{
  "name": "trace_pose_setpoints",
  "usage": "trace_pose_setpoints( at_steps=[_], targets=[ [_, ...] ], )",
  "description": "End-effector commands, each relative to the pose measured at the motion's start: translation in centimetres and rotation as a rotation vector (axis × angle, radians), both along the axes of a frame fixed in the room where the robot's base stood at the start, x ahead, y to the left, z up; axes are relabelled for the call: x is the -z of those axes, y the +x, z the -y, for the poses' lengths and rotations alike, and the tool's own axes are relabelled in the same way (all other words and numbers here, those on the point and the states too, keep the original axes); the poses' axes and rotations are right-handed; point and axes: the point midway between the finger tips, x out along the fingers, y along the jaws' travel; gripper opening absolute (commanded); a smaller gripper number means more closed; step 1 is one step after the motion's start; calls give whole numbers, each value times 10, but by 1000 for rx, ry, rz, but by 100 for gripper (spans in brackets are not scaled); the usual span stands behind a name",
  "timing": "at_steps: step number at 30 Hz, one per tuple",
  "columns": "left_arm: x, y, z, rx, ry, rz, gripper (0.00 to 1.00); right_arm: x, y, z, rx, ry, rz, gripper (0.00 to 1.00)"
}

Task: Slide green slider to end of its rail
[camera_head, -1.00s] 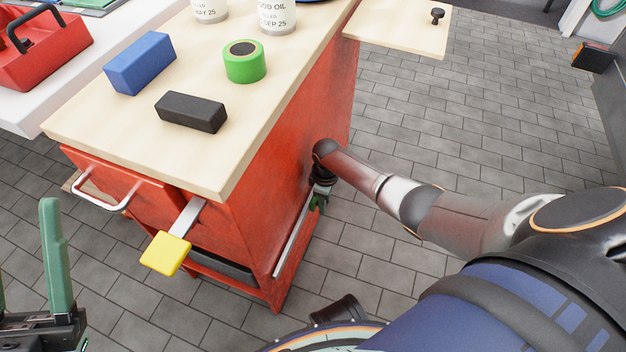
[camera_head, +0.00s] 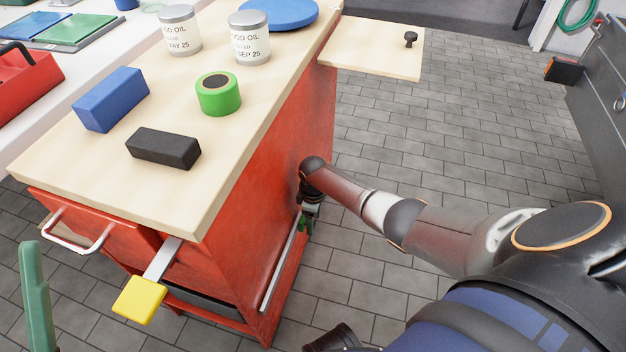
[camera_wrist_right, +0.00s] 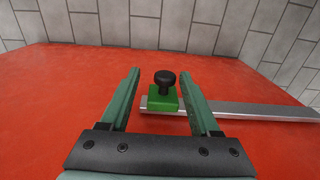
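The green slider (camera_wrist_right: 163,98) with a black knob (camera_wrist_right: 165,79) sits at the left end of the grey rail (camera_wrist_right: 255,111) in the right wrist view. The rail runs along the red side of the cabinet; the head view shows it too (camera_head: 280,268), with the slider by its far, upper end, mostly hidden by my gripper. My right gripper (camera_wrist_right: 162,72) is open, its green fingers on either side of the slider and knob, with a visible gap on each side. One green finger of my left gripper (camera_head: 36,300) shows at the lower left; its opening is not visible.
The wooden worktop (camera_head: 100,165) holds a blue block (camera_head: 110,99), a black block (camera_head: 163,149), green tape (camera_head: 218,96) and two cans. A yellow-handled bar (camera_head: 140,299) sticks out at the front.

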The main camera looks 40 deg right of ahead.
Motion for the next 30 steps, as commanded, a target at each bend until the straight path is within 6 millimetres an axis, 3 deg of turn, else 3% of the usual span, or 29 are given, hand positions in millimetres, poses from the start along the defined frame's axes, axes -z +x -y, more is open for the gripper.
trace_pose_setpoints(
  at_steps=[7,11,24,30],
  targets=[
    [-1,0,1,3,5,0,50,-2,-1,-1,-1,2,-2,63],
    [-11,-1,0,5,3,-1,50,-14,0,-1,-1,3,-1,63],
    [-73,-3,-5,-42,30,54,50,-101,0,-1,-1,1,0,63],
    [-82,-3,-7,-63,42,62,50,-122,-1,-1,0,1,-1,63]
  ],
)
